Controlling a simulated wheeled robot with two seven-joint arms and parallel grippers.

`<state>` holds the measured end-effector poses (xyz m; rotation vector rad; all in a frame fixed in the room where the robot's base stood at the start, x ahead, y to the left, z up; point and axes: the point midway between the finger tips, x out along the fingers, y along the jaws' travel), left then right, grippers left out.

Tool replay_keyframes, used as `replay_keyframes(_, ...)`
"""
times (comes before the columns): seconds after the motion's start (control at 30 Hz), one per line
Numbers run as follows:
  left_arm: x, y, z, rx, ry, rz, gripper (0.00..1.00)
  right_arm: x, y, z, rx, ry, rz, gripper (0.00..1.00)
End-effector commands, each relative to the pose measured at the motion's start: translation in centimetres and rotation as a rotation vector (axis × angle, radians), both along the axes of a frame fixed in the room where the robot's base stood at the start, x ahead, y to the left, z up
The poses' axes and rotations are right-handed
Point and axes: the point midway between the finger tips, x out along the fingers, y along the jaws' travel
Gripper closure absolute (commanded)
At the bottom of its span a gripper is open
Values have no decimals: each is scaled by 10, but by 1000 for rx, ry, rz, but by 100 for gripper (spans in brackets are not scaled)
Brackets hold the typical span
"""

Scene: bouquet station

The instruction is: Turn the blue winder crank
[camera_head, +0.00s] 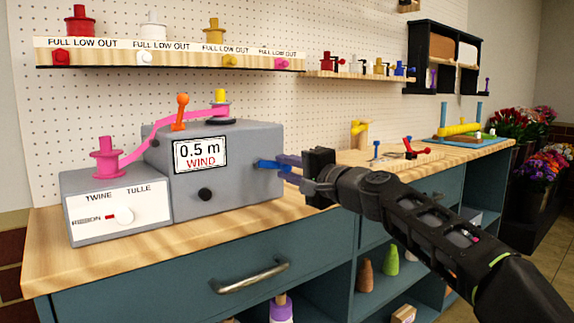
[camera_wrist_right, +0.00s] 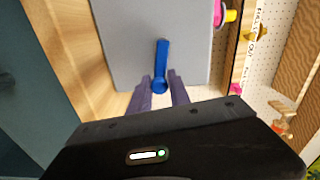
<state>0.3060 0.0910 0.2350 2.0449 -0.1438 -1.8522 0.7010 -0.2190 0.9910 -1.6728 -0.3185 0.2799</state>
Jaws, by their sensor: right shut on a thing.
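The blue winder crank (camera_head: 268,164) sticks out from the right side of the grey winder box (camera_head: 235,185). My right gripper (camera_head: 290,172) reaches in from the right and is shut on the crank's handle end. In the right wrist view the blue crank (camera_wrist_right: 162,62) runs up from its round knob, which sits between my two fingers (camera_wrist_right: 160,92). The winder's display reads "0.5 m WIND". A pink ribbon (camera_head: 152,147) runs from the pink spool (camera_head: 107,157) to the spool on top of the box. My left gripper is not in view.
An orange lever (camera_head: 181,111) stands on the box. A selector panel (camera_head: 117,209) at left is marked TWINE, TULLE and RIBBON. A shelf of spools (camera_head: 170,55) hangs above. Right along the bench (camera_head: 350,156) lie small coloured tools. Flowers (camera_head: 545,165) stand beyond.

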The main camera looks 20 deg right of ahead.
Motion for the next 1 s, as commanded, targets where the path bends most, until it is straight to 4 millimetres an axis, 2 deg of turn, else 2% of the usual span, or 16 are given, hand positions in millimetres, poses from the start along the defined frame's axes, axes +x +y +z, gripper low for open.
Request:
replay_keyframes(0.03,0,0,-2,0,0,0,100,1,0,-8,26,21,2,100)
replay_keyframes(0.4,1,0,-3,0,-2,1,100,0,4,-15,200,90,3,100)
replay_keyframes(0.9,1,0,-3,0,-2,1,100,-1,6,-16,224,100,6,100)
replay_keyframes(0.93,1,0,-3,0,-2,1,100,-1,6,-16,224,100,6,76)
replay_keyframes(1.0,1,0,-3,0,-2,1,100,-1,6,-16,224,99,7,70)
